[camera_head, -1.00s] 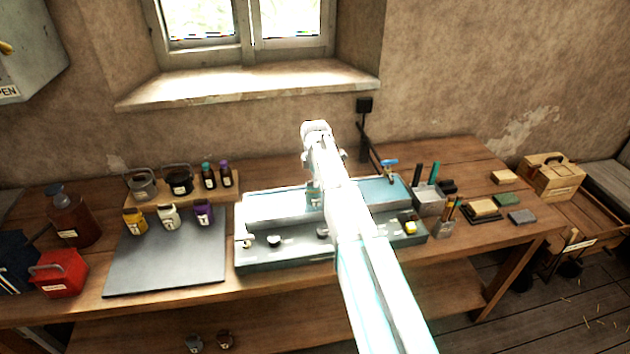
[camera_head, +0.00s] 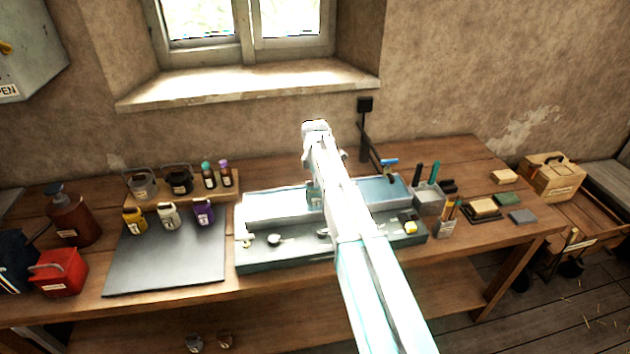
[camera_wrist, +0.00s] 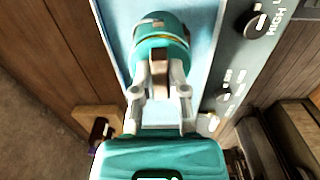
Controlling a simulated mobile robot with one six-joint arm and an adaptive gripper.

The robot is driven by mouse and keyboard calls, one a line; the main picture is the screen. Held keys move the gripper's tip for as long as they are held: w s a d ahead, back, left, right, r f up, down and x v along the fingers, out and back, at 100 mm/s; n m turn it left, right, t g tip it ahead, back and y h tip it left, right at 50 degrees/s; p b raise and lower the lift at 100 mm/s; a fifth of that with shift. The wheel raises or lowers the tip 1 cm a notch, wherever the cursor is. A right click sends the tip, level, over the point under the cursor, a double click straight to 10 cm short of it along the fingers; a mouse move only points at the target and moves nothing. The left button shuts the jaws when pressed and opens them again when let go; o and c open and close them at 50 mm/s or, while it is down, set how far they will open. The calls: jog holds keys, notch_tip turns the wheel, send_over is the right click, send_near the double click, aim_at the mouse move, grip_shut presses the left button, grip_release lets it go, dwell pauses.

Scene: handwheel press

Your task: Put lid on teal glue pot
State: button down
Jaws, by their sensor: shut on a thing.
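The teal glue pot (camera_wrist: 160,32) stands on the pale blue top of the bench unit in the wrist view, with a light ring around it. In the head view a bit of teal (camera_head: 314,196) shows beside my arm. My gripper (camera_wrist: 159,92) is shut on a brown upright piece (camera_wrist: 159,66), which looks like the lid's grip, right against the pot. The lid's rim is not clear, so I cannot tell whether it is seated or just above the pot. My arm hides the gripper in the head view.
The bench unit (camera_head: 270,255) has knobs along its front. A tool holder (camera_head: 430,201) stands right of the unit. The mat's front is clear.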

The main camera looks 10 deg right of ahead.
jog(key=c, duration=0.6)
grip_release()
jog(key=o, duration=0.5)
jog(key=shift+r, duration=0.2)
jog(key=shift+r+p, duration=3.35)
jog(key=shift+p, duration=0.15)
grip_shut()
